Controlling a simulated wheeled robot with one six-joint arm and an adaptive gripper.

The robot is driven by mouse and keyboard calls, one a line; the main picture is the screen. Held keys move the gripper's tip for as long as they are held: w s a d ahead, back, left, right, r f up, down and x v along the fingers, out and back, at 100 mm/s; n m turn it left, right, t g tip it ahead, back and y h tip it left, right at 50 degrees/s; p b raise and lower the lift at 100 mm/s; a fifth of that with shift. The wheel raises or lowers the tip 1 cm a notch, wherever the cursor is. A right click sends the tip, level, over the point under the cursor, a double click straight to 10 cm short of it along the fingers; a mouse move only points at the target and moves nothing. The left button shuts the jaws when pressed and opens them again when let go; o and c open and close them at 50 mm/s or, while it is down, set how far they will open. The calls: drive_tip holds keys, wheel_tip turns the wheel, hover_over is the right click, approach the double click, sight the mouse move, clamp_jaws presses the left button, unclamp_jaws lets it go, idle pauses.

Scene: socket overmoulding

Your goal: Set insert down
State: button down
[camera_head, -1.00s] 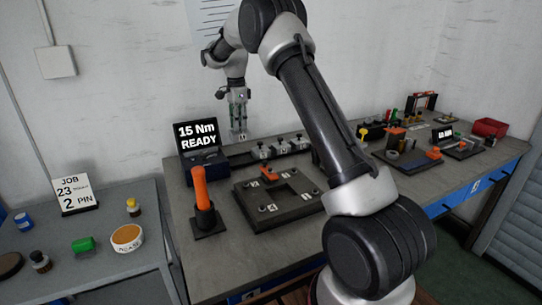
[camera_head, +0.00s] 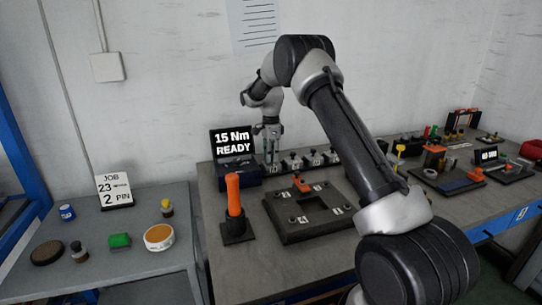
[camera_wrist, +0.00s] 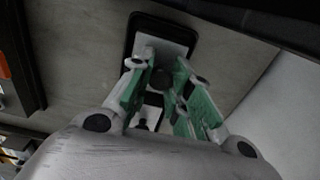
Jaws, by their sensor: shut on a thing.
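My gripper (camera_wrist: 163,88), with green-faced fingers, is shut on the dark round knob (camera_wrist: 163,78) of the insert. In the wrist view, a pale block (camera_wrist: 172,42) shows beyond the fingertips inside a dark frame; the fingers hide part of it. In the head view, my gripper (camera_head: 270,146) points down at the left end of a row of similar knobbed inserts (camera_head: 294,162), beside the "15 Nm READY" unit (camera_head: 233,145). The held insert (camera_head: 270,166) is small there, low by the row; I cannot tell whether it touches the surface under it.
A dark fixture plate (camera_head: 285,226) with an orange part (camera_head: 302,184) lies in front of the row. An orange-handled tool (camera_head: 234,195) stands upright on its left. More fixtures (camera_head: 447,176) stand at the right. The wall is close behind.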

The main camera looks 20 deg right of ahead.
drive_tip(key=shift+f, duration=0.1)
drive_tip(key=c, duration=1.3)
unclamp_jaws()
